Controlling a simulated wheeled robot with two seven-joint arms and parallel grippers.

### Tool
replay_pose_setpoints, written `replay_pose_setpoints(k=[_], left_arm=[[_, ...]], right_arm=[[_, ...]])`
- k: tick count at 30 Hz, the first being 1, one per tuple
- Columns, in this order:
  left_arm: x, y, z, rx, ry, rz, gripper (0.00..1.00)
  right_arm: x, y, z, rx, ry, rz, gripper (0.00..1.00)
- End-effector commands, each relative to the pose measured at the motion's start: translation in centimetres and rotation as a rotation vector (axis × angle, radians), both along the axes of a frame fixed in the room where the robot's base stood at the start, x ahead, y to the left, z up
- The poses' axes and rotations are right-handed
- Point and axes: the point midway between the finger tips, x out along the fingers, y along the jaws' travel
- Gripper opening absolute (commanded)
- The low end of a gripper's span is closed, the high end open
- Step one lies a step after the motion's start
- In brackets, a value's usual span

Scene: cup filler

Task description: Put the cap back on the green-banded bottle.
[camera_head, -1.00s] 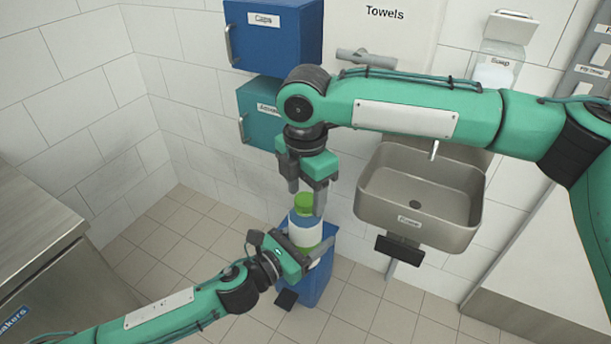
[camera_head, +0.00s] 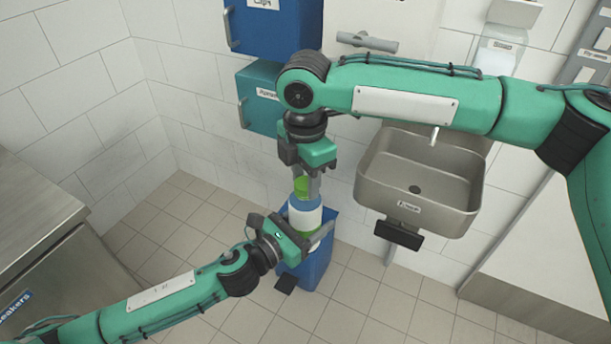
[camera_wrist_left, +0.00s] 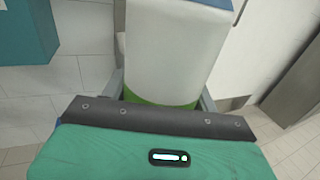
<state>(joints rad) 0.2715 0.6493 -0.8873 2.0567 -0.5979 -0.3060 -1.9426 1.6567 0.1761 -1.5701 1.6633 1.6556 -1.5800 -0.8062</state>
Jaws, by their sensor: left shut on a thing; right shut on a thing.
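The bottle (camera_head: 306,219) has a white body with a blue upper part and a green band low down. It stands upright in the air in front of the blue bin. My left gripper (camera_head: 308,246) is shut on the bottle low on its body; the left wrist view shows the bottle (camera_wrist_left: 172,55) between the fingers, its top out of frame. The green cap (camera_head: 301,186) is at the top of the bottle, between the fingers of my right gripper (camera_head: 307,190), which is shut on it from above. Whether the cap is seated on the neck cannot be told.
A blue bin (camera_head: 318,265) stands on the tiled floor below the bottle. A steel sink (camera_head: 430,185) is on the wall to the right. A blue box (camera_head: 275,30) and a teal box (camera_head: 258,105) hang behind. A steel cabinet (camera_head: 40,235) is at the left.

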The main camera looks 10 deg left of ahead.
Motion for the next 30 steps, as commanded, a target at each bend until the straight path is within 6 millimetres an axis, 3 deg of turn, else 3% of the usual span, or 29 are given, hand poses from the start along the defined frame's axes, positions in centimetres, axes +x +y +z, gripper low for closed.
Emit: replay_pose_setpoints(k=[21,24,28,29,30], left_arm=[[-0.05,-0.06,0.00,0.001,-0.001,-0.002,0.00],[-0.06,-0.07,0.01,0.001,-0.001,-0.002,0.00],[-0.07,-0.07,0.00,0.001,-0.001,-0.002,0.00],[-0.07,-0.07,0.01,0.000,-0.001,-0.002,0.00],[-0.07,-0.07,0.00,0.000,-0.001,-0.002,0.00]], right_arm=[[-0.06,0.07,-0.09,0.004,0.001,-1.115,0.09],[-0.06,0.05,-0.10,0.003,0.000,-1.240,0.09],[-0.03,0.04,-0.06,0.003,-0.001,-1.228,0.09],[-0.03,0.04,-0.06,0.003,-0.001,-1.227,0.38],[-0.03,0.03,-0.06,0.003,-0.002,-1.227,0.46]])
